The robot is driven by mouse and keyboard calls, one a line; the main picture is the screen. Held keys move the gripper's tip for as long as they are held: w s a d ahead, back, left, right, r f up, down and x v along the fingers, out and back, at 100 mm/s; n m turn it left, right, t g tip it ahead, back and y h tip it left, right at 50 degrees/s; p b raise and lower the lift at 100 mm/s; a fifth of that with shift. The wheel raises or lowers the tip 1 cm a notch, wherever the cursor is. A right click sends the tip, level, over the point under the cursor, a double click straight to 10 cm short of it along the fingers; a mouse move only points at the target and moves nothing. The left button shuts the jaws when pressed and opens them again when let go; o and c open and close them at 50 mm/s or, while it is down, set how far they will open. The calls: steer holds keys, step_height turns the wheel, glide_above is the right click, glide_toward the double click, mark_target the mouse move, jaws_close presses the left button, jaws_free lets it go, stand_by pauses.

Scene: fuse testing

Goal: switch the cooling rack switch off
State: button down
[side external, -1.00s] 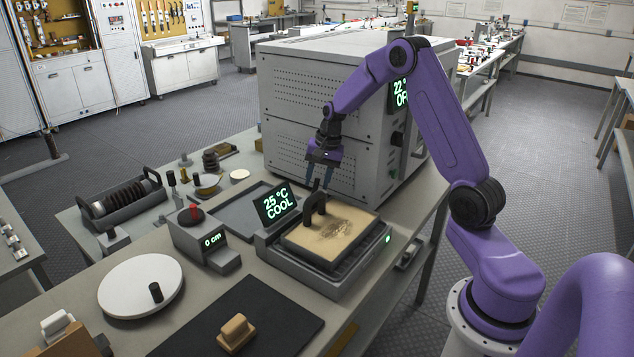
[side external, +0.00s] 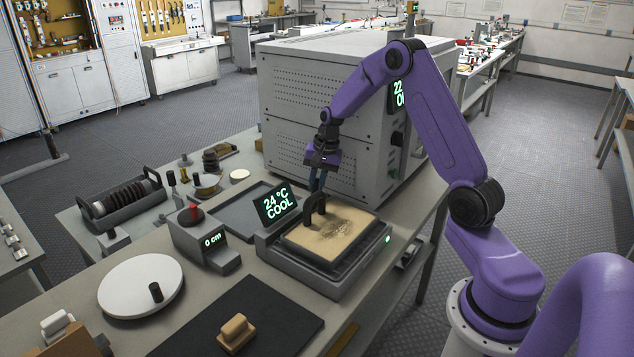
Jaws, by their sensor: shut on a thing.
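The cooling rack (side external: 283,262) is a grey tray-like unit on the bench, and its display (side external: 276,204) reads 24 °C COOL. A small green lit spot (side external: 388,239), which looks like the switch, glows on its right side. A tan slab (side external: 340,232) with dark marks lies on the rack. A black arched handle (side external: 308,213) stands at its back left. My gripper (side external: 318,188) points down at the handle's top and is shut on it. The fingertips partly merge with the dark handle. My gripper is well left of and above the green spot.
A large grey oven (side external: 310,125) stands close behind my gripper. A gauge reading 0 cm (side external: 212,241), a white disc (side external: 140,284) and a black mat (side external: 270,310) lie to the left and front.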

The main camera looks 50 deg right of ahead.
steer(key=shift+a+r, duration=0.1)
steer(key=shift+a, duration=0.05)
steer(key=shift+a+r+h, duration=0.1)
steer(key=shift+a+h, duration=0.15)
steer(key=shift+h, duration=0.45)
steer(key=shift+a+h, duration=0.25)
steer(key=shift+h, duration=0.45)
steer(key=shift+a+h, duration=0.45)
steer(key=shift+h, duration=0.75)
steer(key=shift+a+n+h, duration=0.1)
steer(key=shift+n+h, duration=0.2)
steer(key=shift+h, duration=0.1)
steer(key=c, duration=1.1)
jaws_free()
steer(key=v, duration=1.7)
steer(key=shift+r, duration=0.25)
